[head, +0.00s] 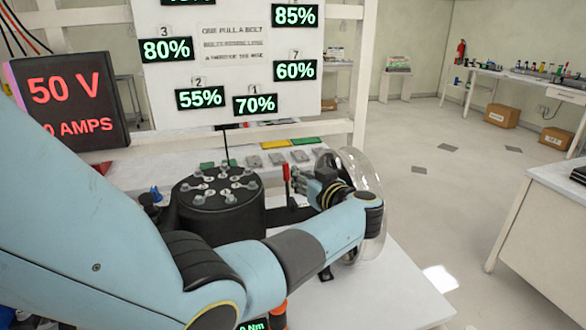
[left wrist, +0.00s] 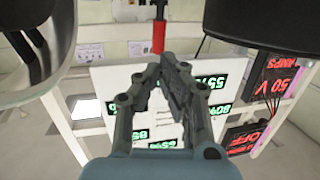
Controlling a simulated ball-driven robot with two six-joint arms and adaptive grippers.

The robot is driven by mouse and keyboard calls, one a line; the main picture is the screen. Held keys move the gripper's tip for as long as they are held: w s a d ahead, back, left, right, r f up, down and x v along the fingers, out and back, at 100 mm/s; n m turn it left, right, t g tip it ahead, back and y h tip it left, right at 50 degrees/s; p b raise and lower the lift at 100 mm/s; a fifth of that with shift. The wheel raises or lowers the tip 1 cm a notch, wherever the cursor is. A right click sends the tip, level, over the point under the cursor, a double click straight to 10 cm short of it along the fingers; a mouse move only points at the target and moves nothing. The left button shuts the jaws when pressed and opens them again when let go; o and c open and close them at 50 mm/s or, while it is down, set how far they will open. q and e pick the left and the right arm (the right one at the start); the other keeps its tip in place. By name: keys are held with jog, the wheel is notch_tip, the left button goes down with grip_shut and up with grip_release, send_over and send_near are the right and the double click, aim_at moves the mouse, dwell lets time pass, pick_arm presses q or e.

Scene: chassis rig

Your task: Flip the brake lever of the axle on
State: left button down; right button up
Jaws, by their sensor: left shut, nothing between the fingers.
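The brake lever has a red handle (head: 287,173) that stands about upright between the black drum and the clear disc. It also shows at the top of the left wrist view (left wrist: 158,36). The axle's black round drum (head: 190,222) carries several grey bolts on its top. A clear disc (head: 371,170) stands on edge to the right. My left gripper (head: 297,176) is just right of the red handle in the head view. In the left wrist view its fingertips (left wrist: 163,60) are together and empty, by the handle's end; whether they touch it is unclear. My right gripper is out of view.
A white board (head: 232,98) with green percentage displays stands behind the bench. A black display (head: 70,100) with red "50 V" is at the left. Small grey blocks (head: 277,158) lie behind the lever. The bench top (head: 375,300) is clear at front right.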

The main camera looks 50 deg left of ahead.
pick_arm(q)
jog(key=b+v, duration=0.1)
jog(key=v, duration=0.7)
jog(key=shift+d+r, duration=0.2)
jog(key=shift+d, duration=0.15)
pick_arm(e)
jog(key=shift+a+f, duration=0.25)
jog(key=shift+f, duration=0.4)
pick_arm(q)
jog(key=shift+s, duration=0.15)
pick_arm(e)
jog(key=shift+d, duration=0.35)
